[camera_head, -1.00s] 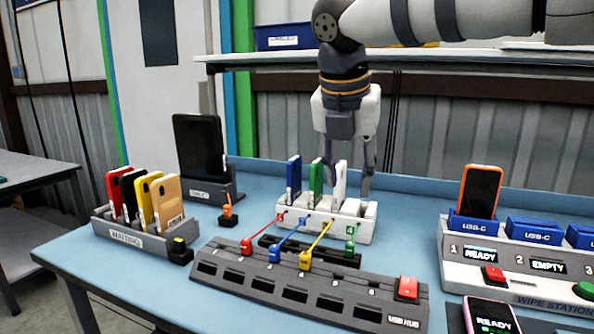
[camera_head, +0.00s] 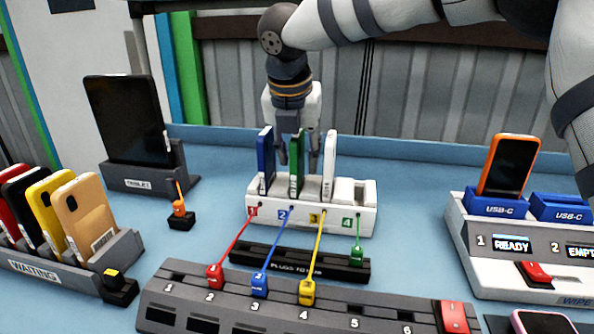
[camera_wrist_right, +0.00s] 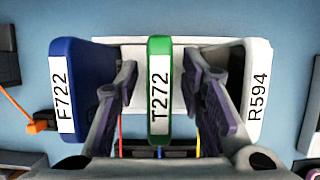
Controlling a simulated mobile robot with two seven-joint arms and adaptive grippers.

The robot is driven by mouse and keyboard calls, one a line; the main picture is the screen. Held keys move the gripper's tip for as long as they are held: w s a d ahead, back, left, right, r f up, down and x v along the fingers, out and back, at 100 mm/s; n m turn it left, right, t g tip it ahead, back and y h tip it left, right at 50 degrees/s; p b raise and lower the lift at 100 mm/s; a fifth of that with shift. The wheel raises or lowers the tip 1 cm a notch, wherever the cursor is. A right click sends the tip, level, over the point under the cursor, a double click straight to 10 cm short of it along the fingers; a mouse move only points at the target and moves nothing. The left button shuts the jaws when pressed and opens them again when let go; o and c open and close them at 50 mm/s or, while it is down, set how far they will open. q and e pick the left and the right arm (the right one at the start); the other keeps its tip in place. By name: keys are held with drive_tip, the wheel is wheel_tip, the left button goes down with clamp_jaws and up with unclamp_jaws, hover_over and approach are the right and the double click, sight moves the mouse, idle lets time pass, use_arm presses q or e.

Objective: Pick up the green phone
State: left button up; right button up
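The green phone (camera_head: 296,168) stands upright in the white rack (camera_head: 340,219), between a blue phone (camera_head: 266,165) and a white phone (camera_head: 329,168). In the right wrist view its top edge, labelled T272 (camera_wrist_right: 160,92), faces the camera. My right gripper (camera_head: 298,160) points down over the rack, open. In the wrist view its fingers (camera_wrist_right: 160,75) are on either side of the green phone with visible gaps, one towards the blue phone and one towards the white phone. Nothing is held. My left gripper is not in view.
Cables run from the rack to the USB hub (camera_head: 270,310) in front. A tablet stands in a dock (camera_head: 150,180) at left, near the waiting rack (camera_head: 75,270) of several phones. The wipe station (camera_head: 480,255) with an orange phone (camera_head: 508,165) is at right.

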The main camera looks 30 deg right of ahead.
drive_tip(key=x, duration=0.2)
drive_tip(key=shift+w+d+f, duration=0.1)
drive_tip(key=shift+w+f, duration=0.05)
drive_tip(key=shift+f, duration=0.1)
clamp_jaws()
wheel_tip(320, 180, up, 10)
drive_tip(key=shift+r+b, duration=0.1)
drive_tip(key=shift+b, duration=0.2)
